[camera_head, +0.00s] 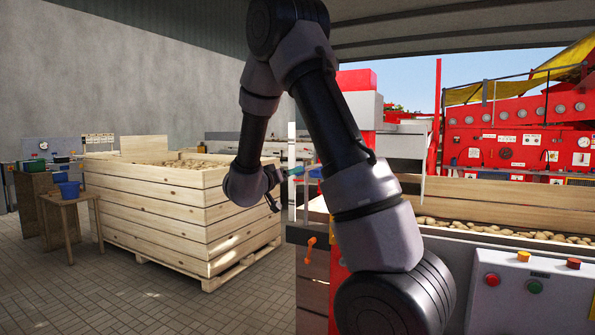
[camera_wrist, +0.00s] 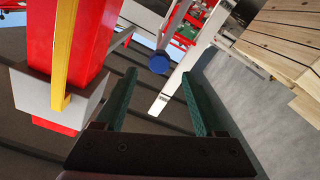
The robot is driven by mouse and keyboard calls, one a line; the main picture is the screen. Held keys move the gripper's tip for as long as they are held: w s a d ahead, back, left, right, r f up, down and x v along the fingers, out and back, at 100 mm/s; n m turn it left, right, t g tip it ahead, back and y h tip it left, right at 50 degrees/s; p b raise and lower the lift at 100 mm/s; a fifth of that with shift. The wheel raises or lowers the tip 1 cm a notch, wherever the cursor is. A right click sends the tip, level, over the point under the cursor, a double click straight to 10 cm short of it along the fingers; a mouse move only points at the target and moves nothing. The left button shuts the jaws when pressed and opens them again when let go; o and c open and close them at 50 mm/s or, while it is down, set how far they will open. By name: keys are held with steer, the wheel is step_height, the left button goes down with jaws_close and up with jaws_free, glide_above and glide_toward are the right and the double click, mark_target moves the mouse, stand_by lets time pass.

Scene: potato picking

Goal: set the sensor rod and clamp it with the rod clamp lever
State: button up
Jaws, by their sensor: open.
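My gripper (camera_wrist: 160,73) is open in the wrist view, its two green fingers apart with nothing between their pads. A blue round knob (camera_wrist: 158,64) shows beyond the fingertips, beside a pale flat bar (camera_wrist: 183,66) that slants across the view. In the head view my gripper (camera_head: 294,171) is at the end of my bent arm, beside a blue part (camera_head: 316,172) at the machine's near end. An orange lever (camera_head: 309,243) hangs below on the machine's end. I cannot tell which part is the sensor rod or its clamp lever.
A red post (camera_wrist: 75,45) with a yellow strip and grey block (camera_wrist: 62,98) stands close left in the wrist view. A wooden potato crate (camera_head: 180,215) is left of my arm. A control panel (camera_head: 530,290) is at the right. The tiled floor at front left is clear.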

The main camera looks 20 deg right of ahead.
steer(key=x, duration=1)
steer(key=shift+w+d, duration=0.15)
jaws_close()
stand_by(1.1)
